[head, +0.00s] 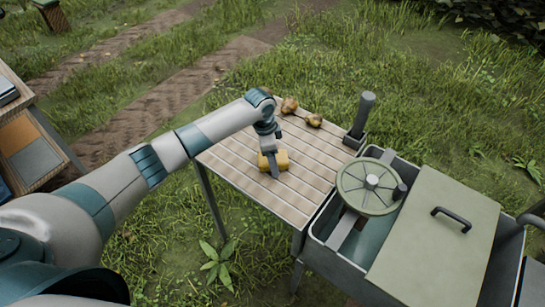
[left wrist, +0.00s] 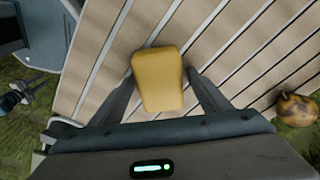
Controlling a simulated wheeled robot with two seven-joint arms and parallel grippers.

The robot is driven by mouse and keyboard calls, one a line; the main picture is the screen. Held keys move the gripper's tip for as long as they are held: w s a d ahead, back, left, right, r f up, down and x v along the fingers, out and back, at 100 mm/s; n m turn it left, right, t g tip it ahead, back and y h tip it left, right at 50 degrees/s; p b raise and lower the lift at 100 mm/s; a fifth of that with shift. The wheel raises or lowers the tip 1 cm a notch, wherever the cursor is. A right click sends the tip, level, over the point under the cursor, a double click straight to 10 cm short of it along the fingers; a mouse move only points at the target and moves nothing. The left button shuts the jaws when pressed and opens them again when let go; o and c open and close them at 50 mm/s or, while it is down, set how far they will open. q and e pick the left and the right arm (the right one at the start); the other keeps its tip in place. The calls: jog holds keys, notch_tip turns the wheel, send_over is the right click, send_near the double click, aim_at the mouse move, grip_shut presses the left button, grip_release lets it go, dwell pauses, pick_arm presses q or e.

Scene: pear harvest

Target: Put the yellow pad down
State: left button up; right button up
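The yellow pad (head: 283,158) is at the slatted wooden table (head: 232,160), under my left gripper (head: 274,170). In the left wrist view the pad (left wrist: 158,80) lies between the two dark fingers of the left gripper (left wrist: 160,76), one on each long side. The fingertips look closed against its sides, with hardly any gap. The pad looks flat and low over the slats; I cannot tell whether its underside touches them.
Brown pears (head: 290,105) lie at the table's back edge; one pear (left wrist: 297,110) shows in the left wrist view. A dark upright handle (head: 362,115) stands at the back right corner. A green wheel (head: 370,186) and a lidded trough (head: 440,230) adjoin the right. The table's front is clear.

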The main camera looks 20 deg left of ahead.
pick_arm(q)
jog(key=shift+r, duration=0.1)
notch_tip(320, 180, up, 12)
jog(key=a+b, duration=0.1)
jog(key=b, duration=0.1)
jog(key=shift+s+a+b, duration=0.3)
jog(key=shift+s, duration=0.05)
dwell(0.3)
dwell(0.7)
